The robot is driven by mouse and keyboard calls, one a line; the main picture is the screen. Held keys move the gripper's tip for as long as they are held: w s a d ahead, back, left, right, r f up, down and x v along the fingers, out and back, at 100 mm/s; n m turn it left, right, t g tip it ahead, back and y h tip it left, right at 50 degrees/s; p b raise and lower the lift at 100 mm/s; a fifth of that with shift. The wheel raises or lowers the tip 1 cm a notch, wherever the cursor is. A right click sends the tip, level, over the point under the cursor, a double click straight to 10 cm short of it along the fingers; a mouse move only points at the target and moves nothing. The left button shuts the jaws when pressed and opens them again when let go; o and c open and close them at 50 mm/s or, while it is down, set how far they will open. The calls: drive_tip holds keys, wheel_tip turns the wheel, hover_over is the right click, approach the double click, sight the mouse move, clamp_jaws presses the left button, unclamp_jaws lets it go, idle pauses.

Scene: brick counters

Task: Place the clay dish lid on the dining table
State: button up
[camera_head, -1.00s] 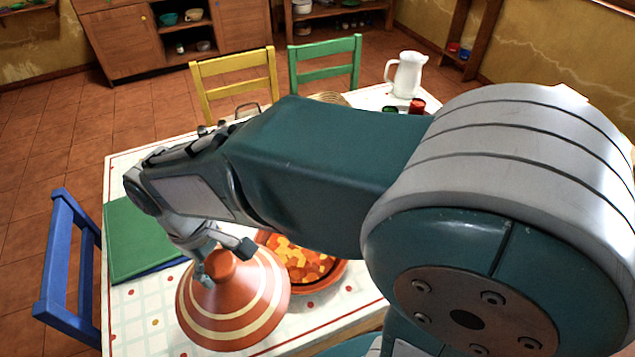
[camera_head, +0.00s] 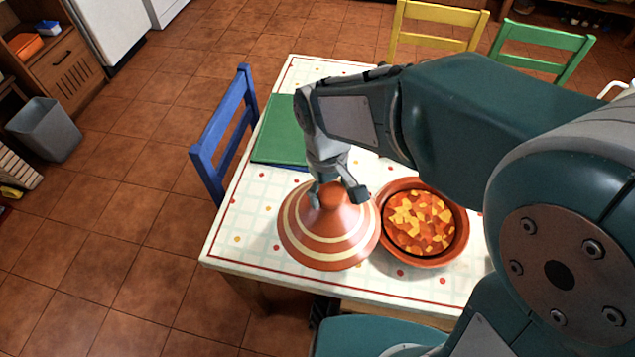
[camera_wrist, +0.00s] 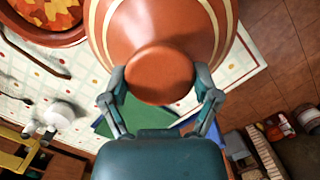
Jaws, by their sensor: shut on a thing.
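The clay dish lid (camera_head: 328,240) is an orange-brown cone with cream rings and a round knob on top. My gripper (camera_head: 338,192) is shut on its knob from above. In the wrist view the two fingers of my gripper (camera_wrist: 161,92) sit on either side of the knob, and the lid (camera_wrist: 155,25) fills the upper middle. The lid is upright, at the front of the dining table (camera_head: 232,240), left of the clay dish. I cannot tell whether its rim touches the tabletop.
The open clay dish (camera_head: 463,228) with orange and yellow food stands right beside the lid. Green and blue mats (camera_head: 280,130) lie behind it. A blue chair (camera_head: 225,140) stands at the table's left side. The front left corner of the table is clear.

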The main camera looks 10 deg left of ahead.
drive_tip(key=w+a+f, duration=0.1)
drive_tip(key=w+f, duration=0.1)
drive_tip(key=w+a+f, duration=0.1)
drive_tip(key=w+f, duration=0.1)
drive_tip(key=w+a+f, duration=0.2)
drive_tip(key=shift+f, duration=0.25)
drive_tip(key=shift+w+a+f, duration=0.1)
drive_tip(key=shift+w+f, duration=0.05)
drive_tip(key=shift+f, duration=0.8)
drive_tip(key=shift+w+a+f, duration=0.1)
drive_tip(key=shift+f, duration=0.8)
drive_tip(key=o, duration=1.1)
drive_tip(key=shift+f, duration=0.1)
drive_tip(key=shift+o, duration=0.2)
wheel_tip(320, 180, up, 12)
drive_tip(key=w+a, duration=0.1)
drive_tip(key=s+d+r+m+t+y, duration=0.1)
drive_tip(key=s+d+r+m, duration=0.1)
drive_tip(key=d+r, duration=0.45)
drive_tip(key=s+d+r+m+t+y, duration=0.1)
drive_tip(key=d+r+m+t, duration=0.15)
drive_tip(key=d, duration=0.65)
drive_tip(key=s+d+r+m+t, duration=0.2)
drive_tip(key=s+d+m+t, duration=0.1)
drive_tip(key=s+d, duration=0.7)
drive_tip(key=shift+s+d+m+h, duration=0.2)
drive_tip(key=shift+d+m+h, duration=0.25)
drive_tip(key=shift+m, duration=0.3)
